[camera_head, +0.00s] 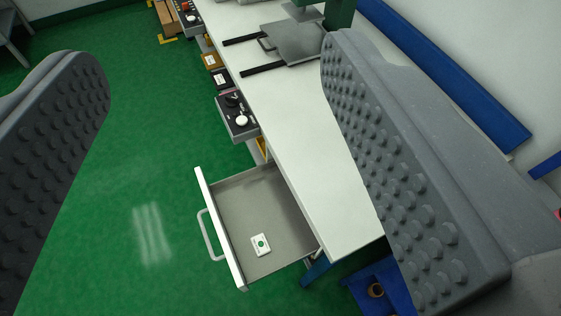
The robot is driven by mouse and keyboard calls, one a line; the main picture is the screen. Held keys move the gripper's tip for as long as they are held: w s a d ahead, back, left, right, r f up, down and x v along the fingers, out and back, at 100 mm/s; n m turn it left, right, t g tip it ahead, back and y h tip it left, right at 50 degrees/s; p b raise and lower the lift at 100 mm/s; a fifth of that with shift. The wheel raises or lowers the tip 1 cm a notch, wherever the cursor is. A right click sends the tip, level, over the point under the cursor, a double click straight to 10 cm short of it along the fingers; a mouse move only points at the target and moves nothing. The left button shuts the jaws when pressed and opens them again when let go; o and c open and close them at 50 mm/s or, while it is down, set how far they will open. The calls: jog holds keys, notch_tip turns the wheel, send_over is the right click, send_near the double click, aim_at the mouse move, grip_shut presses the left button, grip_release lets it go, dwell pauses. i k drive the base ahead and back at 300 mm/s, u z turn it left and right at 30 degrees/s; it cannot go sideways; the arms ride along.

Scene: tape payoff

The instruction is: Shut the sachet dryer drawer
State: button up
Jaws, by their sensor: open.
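The sachet dryer drawer (280,221) is pulled out from under the near end of the white bench. Its white front panel (218,230) faces left and carries a grey bar handle (206,236). A small white sachet with a green mark (261,245) lies on the drawer's floor. My gripper (215,165) is open, with one studded grey finger at the left edge and the other on the right. The drawer and its handle show in the gap between the fingers, apart from both. The right finger hides part of the bench.
A control box with knobs (238,118) sticks out from the bench's left side. A grey plate on black rails (294,44) is on the bench top (285,125). A blue bin (382,286) is at lower right. Green floor (130,150) left of the drawer is clear.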

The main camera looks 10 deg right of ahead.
aim_at(243, 206)
jog(key=z, duration=0.25)
jog(key=k, duration=1.45)
jog(key=u, duration=0.4)
jog(key=i, duration=1)
jog(key=z, duration=0.05)
